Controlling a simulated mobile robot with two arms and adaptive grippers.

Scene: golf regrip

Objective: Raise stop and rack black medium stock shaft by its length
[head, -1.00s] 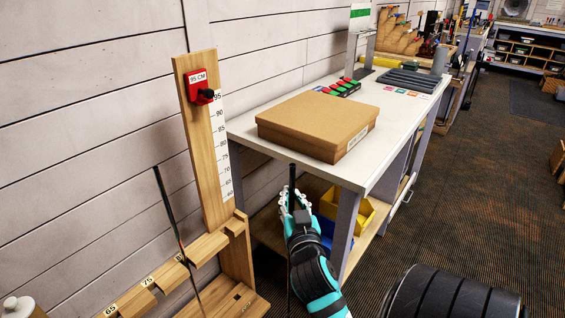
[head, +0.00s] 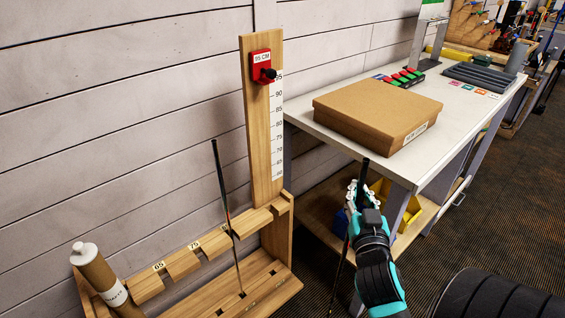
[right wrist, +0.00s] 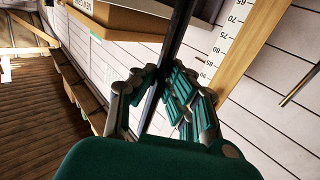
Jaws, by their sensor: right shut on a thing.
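The red stop (head: 262,66), its label reading about 95 CM, sits near the top of the wooden measuring board (head: 257,130). The board rises from the back end of the wooden rack (head: 215,290), whose notches carry number labels. One dark shaft (head: 221,185) stands leaning slightly in the rack. My right gripper (head: 357,192) is shut on a black shaft (head: 338,280) near its top, holding it nearly upright right of the rack. In the right wrist view the fingers (right wrist: 160,100) close around this shaft (right wrist: 178,35). My left gripper is not in view.
A cardboard tube with a white cap (head: 92,270) stands at the rack's near left end. A workbench (head: 455,120) with a flat cardboard box (head: 375,112) is behind my right gripper. Yellow and blue bins sit on its lower shelf.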

